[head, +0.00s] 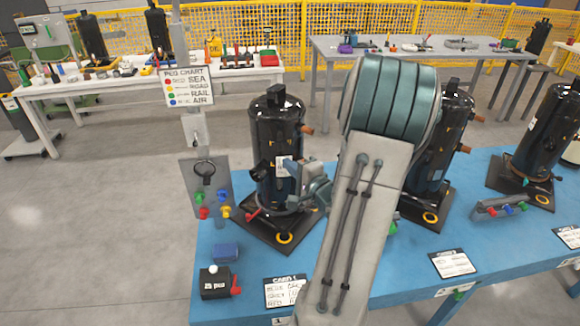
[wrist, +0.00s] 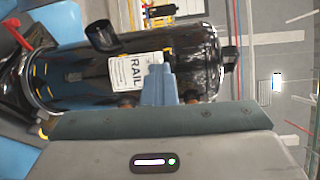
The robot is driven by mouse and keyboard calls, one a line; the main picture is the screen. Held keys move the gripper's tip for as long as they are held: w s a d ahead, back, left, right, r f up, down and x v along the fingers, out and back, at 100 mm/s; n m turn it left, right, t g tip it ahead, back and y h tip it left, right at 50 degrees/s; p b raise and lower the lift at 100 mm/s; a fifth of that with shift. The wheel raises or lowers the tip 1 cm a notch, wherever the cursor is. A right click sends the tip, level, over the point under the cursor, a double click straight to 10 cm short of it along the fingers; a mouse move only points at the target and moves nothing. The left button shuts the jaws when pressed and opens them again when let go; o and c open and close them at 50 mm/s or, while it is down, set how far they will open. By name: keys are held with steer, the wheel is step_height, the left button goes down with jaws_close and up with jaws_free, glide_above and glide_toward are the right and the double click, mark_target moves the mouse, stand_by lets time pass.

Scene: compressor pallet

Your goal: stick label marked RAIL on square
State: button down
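A white label marked RAIL (wrist: 125,73) is at the tip of my gripper (wrist: 158,68) in the wrist view, in front of a black compressor's side (wrist: 190,65). The gripper's blue fingers are close together, and the label's edge meets their tips. The head view shows the label (head: 282,164) small against the left compressor (head: 277,130), with my gripper (head: 303,180) just right of it. I cannot tell whether the label touches the compressor. No square shows clearly; the label may cover it.
Two more black compressors (head: 440,160) (head: 549,135) stand on the blue table (head: 390,270). A chart (head: 187,87) stands behind, left. My arm hides part of the middle.

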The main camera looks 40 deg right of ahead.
steer(key=shift+w+d+p, duration=0.1)
steer(key=shift+w+d, duration=0.25)
steer(key=shift+w, duration=0.3)
steer(key=shift+w+d+p, duration=0.15)
steer(key=shift+w+d, duration=0.25)
steer(key=shift+w, duration=0.3)
steer(key=shift+w+d+p, duration=0.1)
steer(key=shift+w+d, duration=0.25)
steer(key=shift+w, duration=0.3)
steer(key=shift+p, duration=0.55)
steer(key=shift+w+d, duration=0.4)
steer(key=shift+w, duration=0.25)
stand_by(0.9)
steer(key=c, duration=1.7)
jaws_free()
